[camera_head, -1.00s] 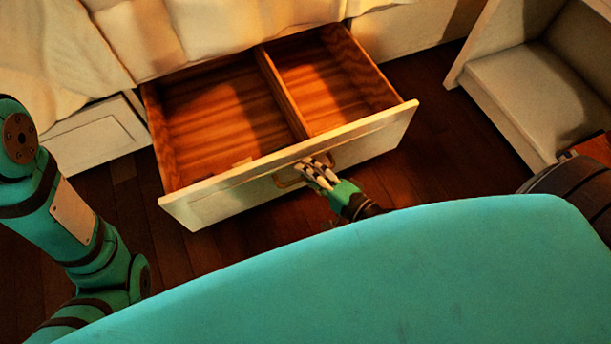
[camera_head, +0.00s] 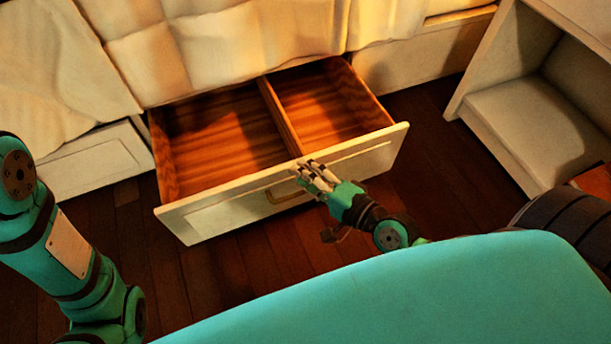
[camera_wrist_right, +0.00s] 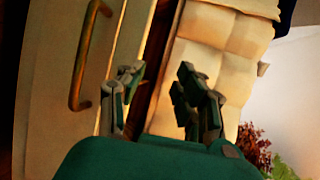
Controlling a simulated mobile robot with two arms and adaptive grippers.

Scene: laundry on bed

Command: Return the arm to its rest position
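My right gripper (camera_head: 315,176) is open and empty, close to the front of the pulled-out drawer (camera_head: 180,223) and just right of its handle (camera_head: 285,193). In the right wrist view, the two fingers of the right gripper (camera_wrist_right: 158,95) stand apart with nothing between them. The brass-coloured handle (camera_wrist_right: 86,62) is outside the fingers, to their left. My left arm (camera_head: 62,245) comes in at the left edge of the head view; its gripper is out of view.
The drawer is open and shows empty wooden compartments. Behind it is a bed with a pale quilted cover (camera_head: 220,50). A pale shelf unit (camera_head: 535,110) stands at the right. Dark wooden floor (camera_head: 430,150) is clear between the drawer and the shelf.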

